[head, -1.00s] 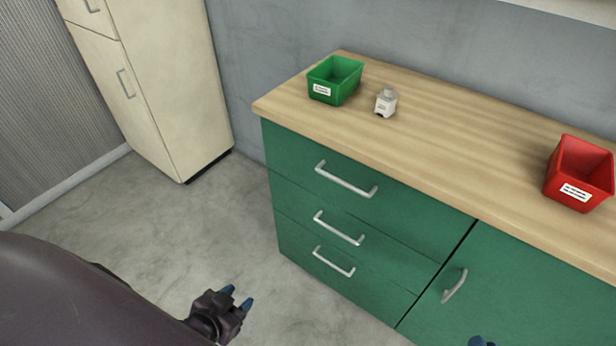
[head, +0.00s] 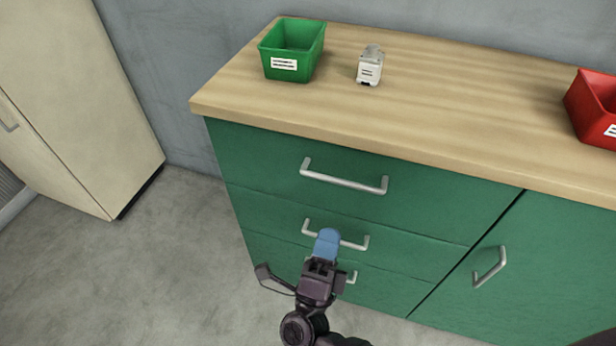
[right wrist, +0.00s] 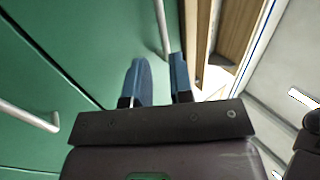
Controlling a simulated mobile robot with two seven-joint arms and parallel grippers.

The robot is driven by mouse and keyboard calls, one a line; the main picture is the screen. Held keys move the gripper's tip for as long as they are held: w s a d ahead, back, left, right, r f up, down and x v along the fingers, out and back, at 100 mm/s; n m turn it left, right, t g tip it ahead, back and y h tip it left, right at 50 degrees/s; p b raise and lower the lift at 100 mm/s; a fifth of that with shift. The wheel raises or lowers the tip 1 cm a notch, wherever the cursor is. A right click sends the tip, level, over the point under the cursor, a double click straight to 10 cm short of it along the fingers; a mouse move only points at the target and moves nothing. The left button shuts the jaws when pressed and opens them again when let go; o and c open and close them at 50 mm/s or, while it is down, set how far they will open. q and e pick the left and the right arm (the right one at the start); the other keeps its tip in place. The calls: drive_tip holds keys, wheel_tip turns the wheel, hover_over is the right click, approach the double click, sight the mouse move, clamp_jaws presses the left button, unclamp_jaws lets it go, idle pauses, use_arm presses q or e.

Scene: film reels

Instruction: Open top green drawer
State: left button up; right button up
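The green cabinet's top drawer (head: 270,165) is shut, with a silver bar handle (head: 343,182) across its front. My right gripper (head: 328,243) has blue fingers and shows below that handle in the head view, overlapping the middle drawer's handle (head: 360,244). In the right wrist view, the fingers of my right gripper (right wrist: 160,80) are apart with nothing held between them. A silver bar handle (right wrist: 161,28) lies just beyond the fingertips, in line with the gap; contact cannot be told. My left gripper is not in view.
The lower drawers and the cabinet door with its handle (head: 489,266) are shut. A green bin (head: 291,55), a small white object (head: 369,68) and a red bin (head: 590,105) stand on the wooden countertop (head: 450,110). A cream cabinet (head: 75,90) stands left; floor between is clear.

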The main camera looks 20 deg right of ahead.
sight(344, 183)
drive_tip(key=x, duration=1)
drive_tip(key=shift+w+d+r+p, duration=0.2)
drive_tip(key=shift+d+r+p, duration=0.05)
drive_tip(key=shift+d+p, duration=0.1)
drive_tip(key=shift+a, duration=0.1)
clamp_jaws()
